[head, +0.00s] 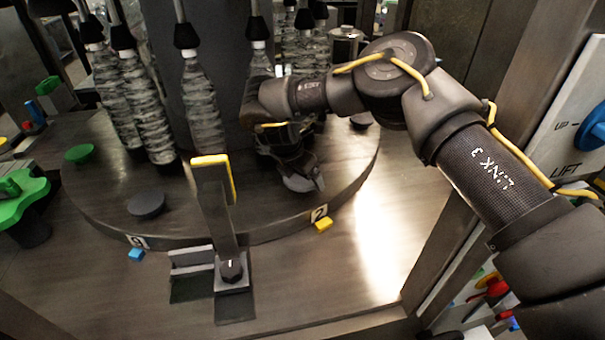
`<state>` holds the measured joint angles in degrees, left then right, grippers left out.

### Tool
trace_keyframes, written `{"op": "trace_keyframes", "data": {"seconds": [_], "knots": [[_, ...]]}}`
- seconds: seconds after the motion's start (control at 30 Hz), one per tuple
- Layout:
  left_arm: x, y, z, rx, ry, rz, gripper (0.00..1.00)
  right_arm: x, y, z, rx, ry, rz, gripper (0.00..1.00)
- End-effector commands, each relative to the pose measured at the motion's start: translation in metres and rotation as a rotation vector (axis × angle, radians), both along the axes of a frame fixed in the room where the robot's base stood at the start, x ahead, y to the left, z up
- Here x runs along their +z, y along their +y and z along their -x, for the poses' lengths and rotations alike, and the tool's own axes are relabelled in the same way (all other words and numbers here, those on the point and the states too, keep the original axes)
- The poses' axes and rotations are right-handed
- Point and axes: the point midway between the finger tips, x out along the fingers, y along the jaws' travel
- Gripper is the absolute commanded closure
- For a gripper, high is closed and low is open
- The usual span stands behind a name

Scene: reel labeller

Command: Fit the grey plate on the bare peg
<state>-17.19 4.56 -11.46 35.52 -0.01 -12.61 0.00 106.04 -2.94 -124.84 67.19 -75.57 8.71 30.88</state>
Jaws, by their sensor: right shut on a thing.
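My right gripper (306,176) reaches down over the front right of the round turntable (265,228), near the number 2 label. It is shut on the grey plate (300,184), of which only a small light grey part shows low between the fingers. I cannot tell whether the plate touches the turntable. I cannot make out the bare peg; the gripper and forearm cover that part of the turntable. My left gripper is not in view.
A dark disc (146,204) and a green disc (80,153) sit on the turntable's left side. A yellow-topped upright bracket (213,200) stands in front, left of my gripper. Bare table lies front right.

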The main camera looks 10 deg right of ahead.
Motion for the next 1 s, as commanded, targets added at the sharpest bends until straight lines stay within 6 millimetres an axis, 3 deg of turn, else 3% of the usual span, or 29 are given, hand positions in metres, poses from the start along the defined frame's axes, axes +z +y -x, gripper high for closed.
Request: {"op": "trace_keyframes", "data": {"seconds": [0.4, 0.43, 0.5, 0.8, 1.0], "knots": [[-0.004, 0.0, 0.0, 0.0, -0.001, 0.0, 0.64, -0.007, 0.0, 0.0, -0.001, 0.0, -0.001, 0.36], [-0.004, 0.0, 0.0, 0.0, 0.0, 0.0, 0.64, -0.007, 0.0, 0.0, -0.001, 0.0, -0.001, 0.09], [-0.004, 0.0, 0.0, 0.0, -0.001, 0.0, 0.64, -0.006, 0.0, 0.0, -0.001, 0.0, -0.001, 0.0], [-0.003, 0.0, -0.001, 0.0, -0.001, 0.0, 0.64, -0.004, 0.0, 0.0, 0.0, 0.0, 0.0, 0.0], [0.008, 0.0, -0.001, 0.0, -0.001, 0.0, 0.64, 0.01, -0.001, 0.0, 0.0, -0.001, 0.0, 0.0]]}}
